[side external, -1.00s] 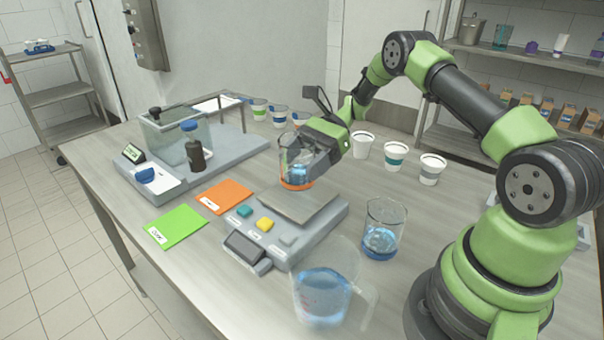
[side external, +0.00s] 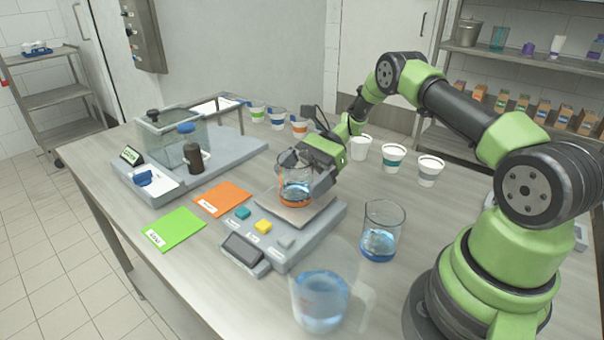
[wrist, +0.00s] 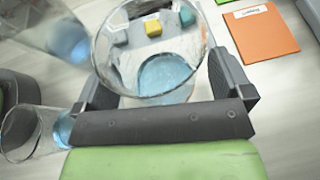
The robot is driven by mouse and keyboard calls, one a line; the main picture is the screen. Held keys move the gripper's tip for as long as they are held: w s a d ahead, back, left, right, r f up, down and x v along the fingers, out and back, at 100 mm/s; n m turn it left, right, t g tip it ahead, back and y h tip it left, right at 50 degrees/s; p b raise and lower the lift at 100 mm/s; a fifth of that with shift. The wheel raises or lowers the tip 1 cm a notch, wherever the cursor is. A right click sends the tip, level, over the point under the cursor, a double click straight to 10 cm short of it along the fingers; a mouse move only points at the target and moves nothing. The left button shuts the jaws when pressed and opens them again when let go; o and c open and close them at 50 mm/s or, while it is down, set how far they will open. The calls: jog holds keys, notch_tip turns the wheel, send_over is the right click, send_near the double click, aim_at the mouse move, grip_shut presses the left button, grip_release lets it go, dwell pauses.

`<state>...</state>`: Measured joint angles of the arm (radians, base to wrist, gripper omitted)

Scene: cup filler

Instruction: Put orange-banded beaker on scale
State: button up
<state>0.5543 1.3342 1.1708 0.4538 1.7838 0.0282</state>
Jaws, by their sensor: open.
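The orange-banded beaker (side external: 294,188), clear glass with pale blue liquid, stands upright on the steel plate of the scale (side external: 325,222). Its orange band shows low on the glass in the side view. My gripper (side external: 297,174) is open around the beaker, with one finger on each side. In the wrist view the beaker (wrist: 165,80) sits between the two spread fingers of my gripper (wrist: 163,84). Whether either finger still touches the glass I cannot tell. The scale's yellow and teal buttons show through the glass in the wrist view.
A blue-banded beaker (side external: 381,240) stands right of the scale, and a jug of blue liquid (side external: 322,300) in front. Orange (side external: 222,198) and green (side external: 174,229) cards lie to the left.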

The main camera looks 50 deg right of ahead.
jog(key=shift+r, duration=0.2)
jog(key=shift+v, duration=6)
jog(key=a+r+n+g+h, duration=0.2)
jog(key=a+r+n+h, duration=0.3)
jog(key=r, duration=0.6)
jog(key=s+a+r+n+t+h, duration=0.3)
jog(key=s+a+r+n+h, duration=0.25)
jog(key=s+a+r, duration=0.5)
jog(key=s+a+f+n+t, duration=0.3)
jog(key=s+n+t, duration=0.1)
jog(key=s, duration=0.5)
jog(key=shift+s+a+n+h, duration=0.25)
jog(key=shift+a+n+h, duration=0.1)
jog(key=shift+n, duration=0.2)
